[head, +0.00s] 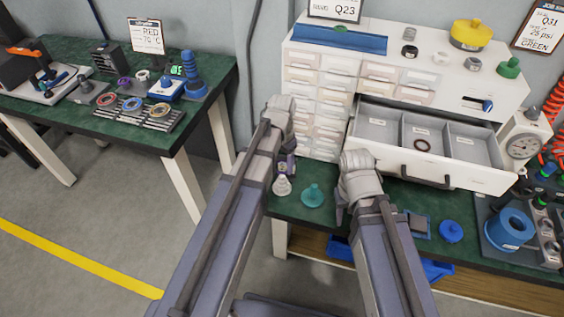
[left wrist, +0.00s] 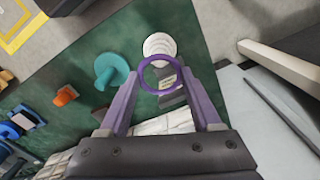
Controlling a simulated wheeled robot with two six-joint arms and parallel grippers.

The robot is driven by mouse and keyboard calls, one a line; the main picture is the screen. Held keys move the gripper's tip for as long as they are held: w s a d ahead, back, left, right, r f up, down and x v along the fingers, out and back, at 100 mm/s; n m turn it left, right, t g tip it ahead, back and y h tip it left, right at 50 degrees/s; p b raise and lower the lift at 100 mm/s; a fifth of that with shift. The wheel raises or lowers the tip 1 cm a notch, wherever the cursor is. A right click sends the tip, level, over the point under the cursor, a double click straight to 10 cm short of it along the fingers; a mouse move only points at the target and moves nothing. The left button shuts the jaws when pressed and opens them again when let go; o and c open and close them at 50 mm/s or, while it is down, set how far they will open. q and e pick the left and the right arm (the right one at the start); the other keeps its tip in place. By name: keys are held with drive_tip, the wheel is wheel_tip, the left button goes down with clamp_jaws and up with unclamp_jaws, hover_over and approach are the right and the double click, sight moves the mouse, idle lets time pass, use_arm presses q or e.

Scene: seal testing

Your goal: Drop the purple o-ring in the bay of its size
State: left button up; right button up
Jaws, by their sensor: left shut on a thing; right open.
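The purple o-ring (left wrist: 143,82) is between the fingertips of my left gripper (left wrist: 158,82) in the left wrist view. My left gripper also shows in the head view (head: 287,170), left of the drawer and above the bench edge; the ring is hard to make out there. The open drawer (head: 437,180) has three bays side by side: left (head: 374,136), middle (head: 432,158) and right (head: 476,152). Their labels are too small to read. A dark red ring (head: 422,145) lies in the middle bay. My right gripper (head: 341,212) is open in front of the drawer's left end.
A white stepped cone (head: 282,186) and a teal knobbed piece (head: 313,195) stand on the green bench below my left gripper. Small closed drawers (head: 328,108) stand left of the open drawer. A gauge (head: 521,146) stands at its right. A second table (head: 60,115) holds more rings.

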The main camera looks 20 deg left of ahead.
wheel_tip(320, 180, up, 9)
drive_tip(key=p, duration=0.7)
drive_tip(key=shift+f+p, duration=0.15)
drive_tip(key=shift+p, duration=0.2)
idle(0.7)
